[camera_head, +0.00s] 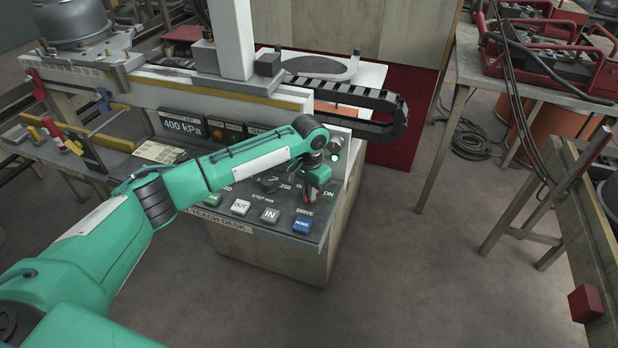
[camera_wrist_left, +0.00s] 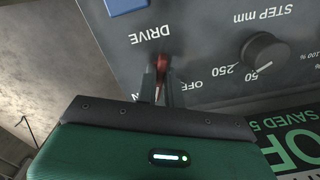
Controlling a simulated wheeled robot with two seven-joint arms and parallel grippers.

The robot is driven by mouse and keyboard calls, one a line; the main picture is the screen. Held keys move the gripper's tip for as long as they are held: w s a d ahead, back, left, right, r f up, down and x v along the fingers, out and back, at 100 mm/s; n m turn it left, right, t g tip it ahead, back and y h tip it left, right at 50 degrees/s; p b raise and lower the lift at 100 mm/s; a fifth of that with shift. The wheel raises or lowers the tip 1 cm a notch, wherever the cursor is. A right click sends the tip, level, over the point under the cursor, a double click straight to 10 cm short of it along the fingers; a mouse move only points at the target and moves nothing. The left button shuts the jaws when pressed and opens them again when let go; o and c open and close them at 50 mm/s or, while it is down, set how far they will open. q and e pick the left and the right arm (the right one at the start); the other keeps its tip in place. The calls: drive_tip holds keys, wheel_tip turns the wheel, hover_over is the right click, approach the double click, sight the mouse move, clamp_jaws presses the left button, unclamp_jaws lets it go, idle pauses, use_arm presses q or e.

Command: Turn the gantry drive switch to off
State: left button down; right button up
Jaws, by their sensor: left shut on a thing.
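The gantry drive switch is a small red lever on the sloping teach deck (camera_head: 226,229), above the DRIVE label. In the left wrist view the red switch (camera_wrist_left: 161,63) shows between my fingertips, and an OFF label lies just to the right of them. My left gripper (camera_head: 309,192) reaches down over the deck and is shut on the switch. It also shows in the left wrist view (camera_wrist_left: 160,84). My fingers hide most of the switch, so I cannot tell its setting. An ON label shows right of the gripper in the head view. My right gripper is not in view.
A black STEP knob (camera_wrist_left: 265,52) sits close beside the switch. Push buttons, including a white IN button (camera_head: 270,215) and a blue button (camera_head: 303,225), line the deck's front. A black cable chain (camera_head: 350,97) runs behind my wrist.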

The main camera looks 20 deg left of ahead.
use_arm(q)
drive_tip(key=n+p, duration=0.3)
drive_tip(key=p, duration=0.1)
drive_tip(key=n+p, duration=0.4)
drive_tip(key=p, duration=0.1)
drive_tip(key=n+p, duration=0.3)
drive_tip(key=p, duration=0.2)
drive_tip(key=shift+d+r+n, duration=0.25)
drive_tip(key=shift+d+n, duration=0.1)
drive_tip(key=shift+n, duration=0.05)
drive_tip(key=shift+w+f+n+p, duration=0.15)
drive_tip(key=shift+n+p, duration=1.15)
drive_tip(key=shift+n, duration=0.1)
drive_tip(key=c, duration=1.5)
unclamp_jaws()
drive_tip(key=shift+r+b, duration=1.7)
drive_tip(key=shift+r, duration=5.15)
